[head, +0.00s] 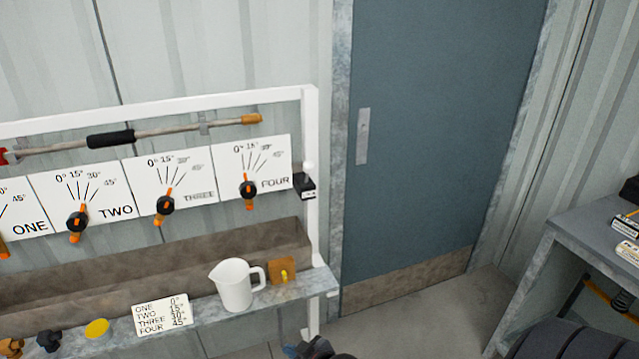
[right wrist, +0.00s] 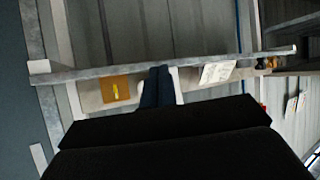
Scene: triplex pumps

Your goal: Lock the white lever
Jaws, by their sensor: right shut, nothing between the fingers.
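The white lever (head: 309,169) sticks up from a small black box (head: 305,187) on the right post of the white frame. It looks roughly upright; whether it is locked, I cannot tell. My right gripper (head: 291,350) is low at the bottom edge of the head view, in front of the shelf and well below the lever, touching neither. Its blue-tipped fingers (right wrist: 157,84) are shut and empty in the right wrist view, in front of the white jug. The lever does not show clearly in the right wrist view. My left gripper is not in view.
A white jug (head: 234,285) and a brown block with a yellow piece (head: 284,271) stand on the metal shelf (head: 207,311). A label card (head: 162,314) lies left of them. Dials with orange-black knobs (head: 249,188) line the frame. A cluttered table (head: 590,215) stands right; floor before the door is clear.

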